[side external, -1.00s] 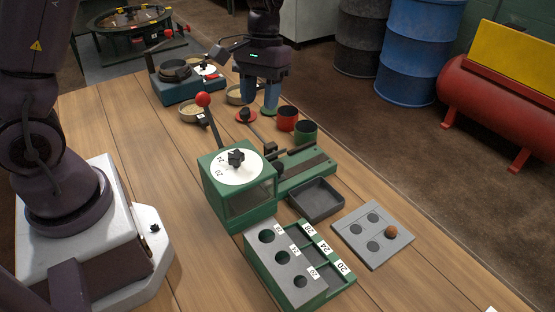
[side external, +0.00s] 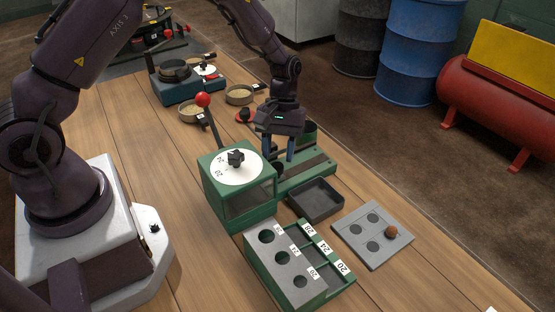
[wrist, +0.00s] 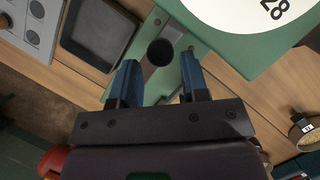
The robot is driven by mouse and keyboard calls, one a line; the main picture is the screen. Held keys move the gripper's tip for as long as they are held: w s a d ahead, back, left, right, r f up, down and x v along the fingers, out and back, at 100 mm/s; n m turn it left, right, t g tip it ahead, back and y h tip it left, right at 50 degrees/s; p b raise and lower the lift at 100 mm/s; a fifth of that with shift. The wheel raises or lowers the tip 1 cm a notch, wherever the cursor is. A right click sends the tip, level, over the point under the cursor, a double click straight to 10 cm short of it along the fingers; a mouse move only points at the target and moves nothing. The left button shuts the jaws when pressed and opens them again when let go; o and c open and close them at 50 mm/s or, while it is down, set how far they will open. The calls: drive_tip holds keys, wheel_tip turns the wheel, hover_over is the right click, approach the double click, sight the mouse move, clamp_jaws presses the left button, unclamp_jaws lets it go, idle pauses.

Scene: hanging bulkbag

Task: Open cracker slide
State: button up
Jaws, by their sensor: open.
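The green cracker (side external: 208,190) stands mid-table with a white dial on top. Its low green bed (side external: 318,176) with a dark strip runs out to the right. In the wrist view a round black knob (wrist: 160,52) sits on a grey bar over the bed, apparently the slide handle. My gripper (side external: 282,158) points down above the bed, close to the cracker's far side. Its blue fingers are apart; in the wrist view the knob lies just ahead of and between the fingertips (wrist: 159,68). Contact and height above the knob cannot be told. Nothing is held.
A dark tray (side external: 316,200) lies right of the cracker. A numbered green sorting rack (side external: 330,284) is in front, and a grey plate with holes and a brown nut (side external: 391,233) to the right. The cracker's red-balled lever (side external: 204,100) stands up left of my gripper.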

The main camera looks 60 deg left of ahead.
drive_tip(key=shift+x, duration=1.35)
clamp_jaws()
drive_tip(key=w, duration=1.1)
drive_tip(key=shift+w, duration=0.1)
drive_tip(key=shift+r, duration=0.1)
unclamp_jaws()
drive_tip(key=v, duration=1.3)
